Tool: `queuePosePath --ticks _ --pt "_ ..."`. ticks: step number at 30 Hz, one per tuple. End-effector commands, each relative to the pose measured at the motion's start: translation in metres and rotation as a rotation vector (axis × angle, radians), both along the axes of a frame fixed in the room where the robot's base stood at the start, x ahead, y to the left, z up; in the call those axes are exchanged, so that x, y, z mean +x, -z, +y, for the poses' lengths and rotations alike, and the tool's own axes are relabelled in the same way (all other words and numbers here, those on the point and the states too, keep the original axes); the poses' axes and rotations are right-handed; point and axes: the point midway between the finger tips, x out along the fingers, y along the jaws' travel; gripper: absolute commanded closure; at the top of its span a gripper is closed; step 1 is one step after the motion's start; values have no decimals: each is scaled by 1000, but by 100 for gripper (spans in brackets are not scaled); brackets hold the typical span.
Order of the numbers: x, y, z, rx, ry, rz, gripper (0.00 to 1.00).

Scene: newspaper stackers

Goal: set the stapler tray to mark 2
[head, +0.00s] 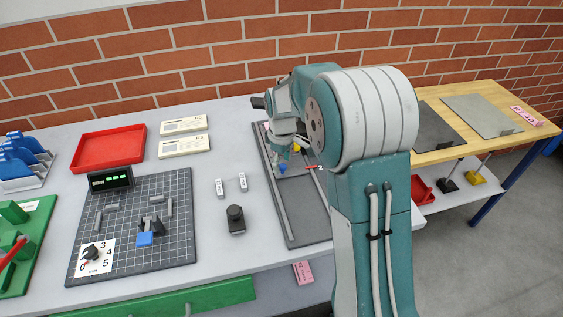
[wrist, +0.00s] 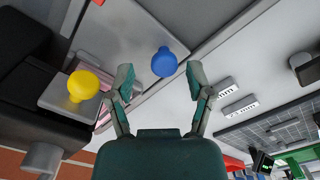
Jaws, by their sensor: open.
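A long dark grey railed bed (head: 301,222) lies on the table beside my arm. A blue knob (head: 282,169) stands at its middle, with a red pointer (head: 317,168) to the right. Which part is the stapler tray, and its mark numbers, I cannot make out. My gripper (head: 288,156) is above the bed near the blue knob, partly hiding it. In the wrist view my gripper (wrist: 160,80) is open and empty. The blue knob (wrist: 164,62) shows between and beyond its fingertips. A yellow knob (wrist: 84,86) is left of the fingers; it also shows in the head view (head: 296,148).
A dark gridded board (head: 130,255) at left carries a black dial (head: 90,252) on a numbered card and a blue-fronted clamp (head: 145,239). A red tray (head: 108,148) lies behind.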

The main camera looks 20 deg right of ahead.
Motion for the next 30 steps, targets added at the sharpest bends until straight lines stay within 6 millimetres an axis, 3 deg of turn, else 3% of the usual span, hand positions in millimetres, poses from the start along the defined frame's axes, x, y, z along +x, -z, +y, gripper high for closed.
queuePosePath --ticks 12,18,30 --pt "2 -80 0 -1 0 -5 33" --pt "3 -108 0 -1 0 -4 33" --pt "2 -115 0 -1 0 -1 33"
